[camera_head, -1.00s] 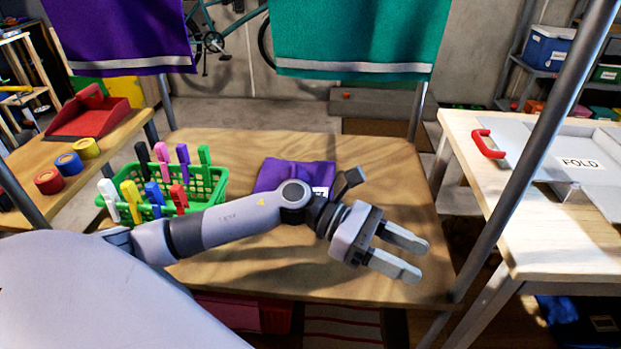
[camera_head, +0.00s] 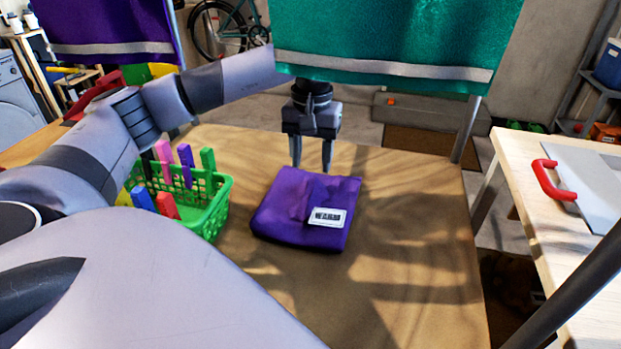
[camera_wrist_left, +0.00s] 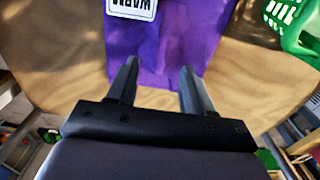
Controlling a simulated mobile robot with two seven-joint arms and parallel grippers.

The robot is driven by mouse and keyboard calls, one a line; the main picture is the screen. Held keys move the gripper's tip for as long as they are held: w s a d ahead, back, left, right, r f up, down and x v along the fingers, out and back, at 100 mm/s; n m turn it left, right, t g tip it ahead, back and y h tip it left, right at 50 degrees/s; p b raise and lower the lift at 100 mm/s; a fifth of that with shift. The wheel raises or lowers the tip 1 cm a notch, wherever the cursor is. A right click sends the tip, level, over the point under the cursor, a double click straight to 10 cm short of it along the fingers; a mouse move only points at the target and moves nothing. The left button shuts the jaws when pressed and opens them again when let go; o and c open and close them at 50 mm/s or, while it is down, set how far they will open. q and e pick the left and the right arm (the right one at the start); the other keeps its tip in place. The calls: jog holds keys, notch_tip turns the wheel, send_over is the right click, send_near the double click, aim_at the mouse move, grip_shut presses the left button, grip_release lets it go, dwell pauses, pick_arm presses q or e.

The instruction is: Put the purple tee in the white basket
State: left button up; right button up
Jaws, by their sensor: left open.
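The folded purple tee (camera_head: 285,207) lies on the wooden table (camera_head: 400,280), with a white label that reads WARM facing up. It also shows in the left wrist view (camera_wrist_left: 180,50). My left gripper (camera_head: 311,168) points down at the far edge of the tee, open with nothing between its fingers. In the left wrist view its fingers (camera_wrist_left: 155,85) straddle part of the tee's near side; whether they touch it I cannot tell. My right gripper is not in view. I see no white basket.
A green basket (camera_head: 215,212) with several coloured clothespins stands left of the tee. Purple (camera_head: 110,30) and teal (camera_head: 390,40) towels hang above the table's far side. A pale table with a red-handled board (camera_head: 590,180) stands at right. The table right of the tee is clear.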

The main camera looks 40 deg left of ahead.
aim_at(311, 183)
pick_arm(q)
jog(key=f, duration=0.6)
jog(key=shift+w+a+f, duration=0.2)
jog(key=shift+a, duration=0.1)
grip_shut()
